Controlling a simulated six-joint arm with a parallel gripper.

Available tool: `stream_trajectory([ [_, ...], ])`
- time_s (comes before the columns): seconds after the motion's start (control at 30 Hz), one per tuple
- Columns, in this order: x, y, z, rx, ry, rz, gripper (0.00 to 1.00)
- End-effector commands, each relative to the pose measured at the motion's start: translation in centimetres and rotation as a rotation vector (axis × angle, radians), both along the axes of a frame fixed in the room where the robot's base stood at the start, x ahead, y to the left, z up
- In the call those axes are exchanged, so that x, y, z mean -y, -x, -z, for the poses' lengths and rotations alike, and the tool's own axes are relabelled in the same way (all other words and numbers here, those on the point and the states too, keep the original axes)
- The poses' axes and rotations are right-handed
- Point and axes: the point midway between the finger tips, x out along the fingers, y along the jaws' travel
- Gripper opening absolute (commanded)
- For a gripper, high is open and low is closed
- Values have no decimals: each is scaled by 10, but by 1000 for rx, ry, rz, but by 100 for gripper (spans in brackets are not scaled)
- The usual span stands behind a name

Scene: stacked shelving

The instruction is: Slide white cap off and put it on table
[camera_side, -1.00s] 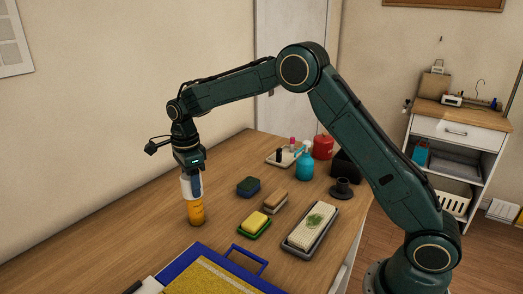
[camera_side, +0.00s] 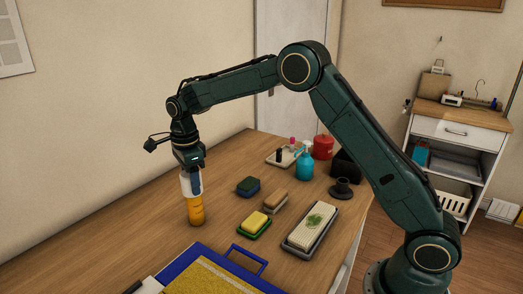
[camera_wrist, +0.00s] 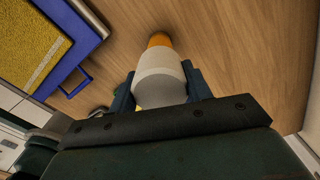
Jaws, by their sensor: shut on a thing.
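An orange bottle (camera_side: 196,211) stands upright on the wooden table at the left in the side view. The white cap (camera_side: 185,188) covers its upper part. My gripper (camera_side: 192,184) points down from above and is shut on the white cap. In the wrist view the white cap (camera_wrist: 158,63) sits between my blue fingers, and a bit of orange (camera_wrist: 159,40) shows beyond it. The orange part still meets the cap's lower end, with no gap visible. How much of the bottle is inside the cap is hidden.
A blue-framed yellow board (camera_side: 205,275) lies at the front. A dark blue sponge (camera_side: 248,186), a yellow sponge (camera_side: 256,220) and a white brush in a tray (camera_side: 311,228) lie to the right. Bare table (camera_side: 130,240) surrounds the bottle on the left.

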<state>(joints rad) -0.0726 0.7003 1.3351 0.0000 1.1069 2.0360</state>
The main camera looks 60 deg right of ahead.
Motion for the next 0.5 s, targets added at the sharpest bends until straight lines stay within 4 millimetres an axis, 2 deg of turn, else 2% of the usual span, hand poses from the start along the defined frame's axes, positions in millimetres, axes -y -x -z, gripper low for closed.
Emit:
stream_trajectory([
  [0.5, 0, 0, -19, 2, 0, 0, 28],
])
